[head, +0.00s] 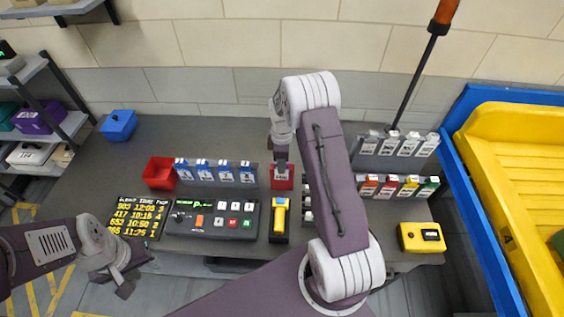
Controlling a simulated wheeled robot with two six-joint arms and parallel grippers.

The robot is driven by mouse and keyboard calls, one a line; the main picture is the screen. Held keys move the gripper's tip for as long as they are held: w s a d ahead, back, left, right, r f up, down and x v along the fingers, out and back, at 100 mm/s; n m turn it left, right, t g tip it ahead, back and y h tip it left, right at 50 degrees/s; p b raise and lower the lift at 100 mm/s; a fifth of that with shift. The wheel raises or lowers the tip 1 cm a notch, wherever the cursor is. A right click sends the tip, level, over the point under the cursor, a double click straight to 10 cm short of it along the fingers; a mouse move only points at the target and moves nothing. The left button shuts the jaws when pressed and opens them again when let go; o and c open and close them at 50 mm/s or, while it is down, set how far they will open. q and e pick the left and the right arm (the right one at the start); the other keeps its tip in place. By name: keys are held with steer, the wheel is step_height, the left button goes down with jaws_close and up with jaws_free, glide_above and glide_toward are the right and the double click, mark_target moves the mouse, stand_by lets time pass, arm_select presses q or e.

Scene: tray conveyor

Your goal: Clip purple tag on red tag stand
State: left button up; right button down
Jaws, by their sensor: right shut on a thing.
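A small red stand with a white label (282,179) is at the middle of the table, beside the blue-tag rack. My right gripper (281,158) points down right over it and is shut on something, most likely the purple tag. That tag is hidden by the gripper, and I cannot tell whether it touches the stand. My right arm hides part of the right-hand tag rack. My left gripper (122,285) hangs empty off the table's near left corner, its fingers apart.
A red bin (160,173) and a rack of blue tags (215,172) are left of the stand. A control panel (212,218), yellow handheld device (279,218) and display board (138,217) lie in front. Coloured tags (400,186) and a yellow box (421,237) are at right.

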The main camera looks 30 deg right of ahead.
step_height(320, 180, down, 2)
steer(key=shift+f+b, duration=0.25)
steer(key=shift+b, duration=0.4)
steer(key=shift+f+b, duration=0.3)
steer(key=shift+f, duration=0.25)
steer(key=c, duration=1)
jaws_free()
steer(key=shift+c, duration=0.2)
step_height(320, 180, up, 9)
steer(key=shift+r+b, duration=0.1)
steer(key=shift+b, duration=0.65)
